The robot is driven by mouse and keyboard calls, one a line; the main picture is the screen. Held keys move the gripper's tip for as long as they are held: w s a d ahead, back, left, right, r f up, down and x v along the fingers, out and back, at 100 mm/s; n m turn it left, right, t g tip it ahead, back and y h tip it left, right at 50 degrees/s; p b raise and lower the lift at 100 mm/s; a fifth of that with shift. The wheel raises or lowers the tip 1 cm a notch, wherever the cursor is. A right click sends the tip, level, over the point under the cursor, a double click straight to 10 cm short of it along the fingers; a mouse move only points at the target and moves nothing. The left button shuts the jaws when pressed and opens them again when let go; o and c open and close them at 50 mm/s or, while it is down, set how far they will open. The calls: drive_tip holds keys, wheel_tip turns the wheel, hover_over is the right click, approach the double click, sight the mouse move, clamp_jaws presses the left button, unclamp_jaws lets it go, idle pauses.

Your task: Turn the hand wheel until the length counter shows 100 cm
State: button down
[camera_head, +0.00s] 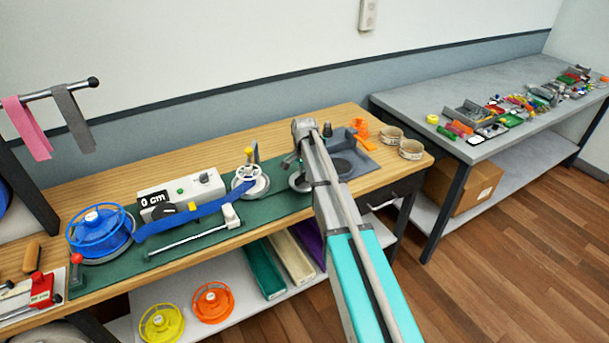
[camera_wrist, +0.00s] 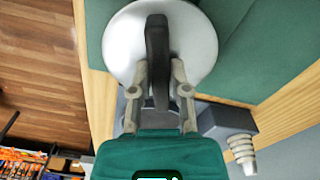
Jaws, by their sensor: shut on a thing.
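The length counter (camera_head: 153,198) reads 0 cm on its black display. It stands beside a blue strap (camera_head: 180,219) that runs from a blue reel (camera_head: 100,230) to a white spool (camera_head: 249,180). In the wrist view, my gripper (camera_wrist: 161,75) is shut on an upright black grip bar (camera_wrist: 157,35) across a pale round disc (camera_wrist: 122,45), which appears to be the hand wheel. In the head view, my gripper (camera_head: 305,160) is at the right end of the green mat, and my arm hides most of the disc there.
A grey tray (camera_head: 365,160), an orange item (camera_head: 361,128) and two pale rolls (camera_head: 391,137) lie right of my arm. A grey side table (camera_head: 450,95) carries many small parts. A rack with pink and grey straps (camera_head: 28,127) stands at the left.

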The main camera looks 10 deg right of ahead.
drive_tip(key=m, duration=0.9)
drive_tip(key=shift+m, duration=0.3)
drive_tip(key=m, duration=0.8)
drive_tip(key=shift+m, duration=0.4)
drive_tip(key=c, duration=0.6)
unclamp_jaws()
drive_tip(key=shift+n, duration=0.4)
